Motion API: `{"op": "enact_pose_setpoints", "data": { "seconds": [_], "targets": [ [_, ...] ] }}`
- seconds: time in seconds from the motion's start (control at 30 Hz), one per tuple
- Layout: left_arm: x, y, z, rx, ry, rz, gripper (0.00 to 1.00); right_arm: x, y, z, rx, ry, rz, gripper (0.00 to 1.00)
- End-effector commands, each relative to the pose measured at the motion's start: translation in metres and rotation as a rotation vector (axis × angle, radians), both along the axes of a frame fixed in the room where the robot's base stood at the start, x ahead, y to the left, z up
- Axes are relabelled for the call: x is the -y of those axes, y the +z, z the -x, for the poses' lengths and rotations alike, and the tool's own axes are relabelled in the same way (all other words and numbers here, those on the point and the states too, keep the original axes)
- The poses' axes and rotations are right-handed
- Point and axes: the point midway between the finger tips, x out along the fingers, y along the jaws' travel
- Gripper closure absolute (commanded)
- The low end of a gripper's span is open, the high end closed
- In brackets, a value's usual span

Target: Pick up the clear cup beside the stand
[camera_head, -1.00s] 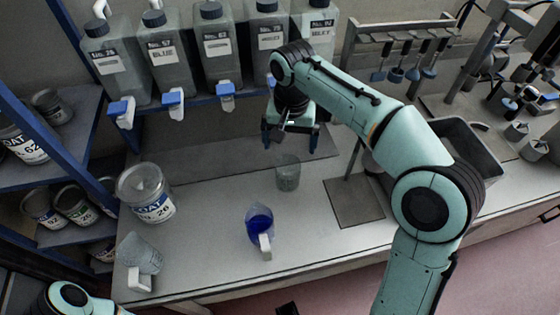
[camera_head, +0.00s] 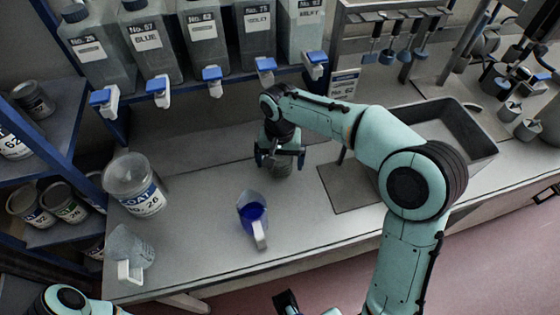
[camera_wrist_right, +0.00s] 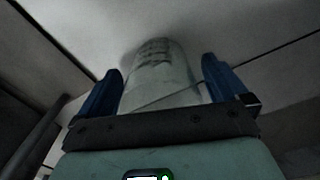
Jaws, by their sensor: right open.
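The clear cup (camera_head: 281,167) stands on the bench left of the stand's dark base plate (camera_head: 347,185). My right gripper (camera_head: 279,161) is at the cup from behind and above, hiding its upper part. In the right wrist view the cup (camera_wrist_right: 160,75) is between the two blue fingers (camera_wrist_right: 160,92), which are open with gaps on both sides. My left arm shows at the lower left. A dark part at the bottom edge (camera_head: 288,302) may be my left gripper; its jaws cannot be made out.
A jug with blue liquid (camera_head: 252,215) stands in front of the cup. A clear jug (camera_head: 130,250) and a COAT can (camera_head: 135,185) are at the left. A grey tray (camera_head: 470,135) is at the right. Bottles with taps (camera_head: 203,45) line the shelf behind.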

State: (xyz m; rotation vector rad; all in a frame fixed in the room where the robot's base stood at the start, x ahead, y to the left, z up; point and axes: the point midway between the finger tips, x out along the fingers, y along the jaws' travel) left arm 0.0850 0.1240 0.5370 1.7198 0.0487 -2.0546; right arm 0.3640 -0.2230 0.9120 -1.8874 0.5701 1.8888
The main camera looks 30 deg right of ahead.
Motion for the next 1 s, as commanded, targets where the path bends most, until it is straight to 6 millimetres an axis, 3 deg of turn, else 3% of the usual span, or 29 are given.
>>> {"op": "enact_pose_setpoints", "data": {
  "seconds": [0.17,0.2,0.33,0.37,0.77,1.0],
  "targets": [
    [0.000,0.000,0.000,0.000,0.000,0.000,0.57,0.000,0.000,0.000,0.001,0.000,0.001,0.00],
    [0.000,0.000,0.000,0.000,0.000,0.000,0.57,0.000,0.000,0.000,0.001,0.000,0.001,0.06],
    [0.000,0.000,0.000,0.000,0.000,0.000,0.57,0.000,0.000,0.000,0.001,0.000,0.000,0.49],
    [0.000,0.000,0.000,0.000,0.000,0.000,0.57,0.000,0.000,0.000,0.001,0.000,0.000,0.54],
    [0.000,0.001,0.000,0.000,0.000,0.000,0.57,0.000,0.003,0.000,0.002,0.000,0.000,0.55],
    [0.000,0.005,-0.001,0.002,0.000,0.000,0.57,0.000,0.028,-0.001,0.006,0.000,-0.001,0.55]
  ]
}}
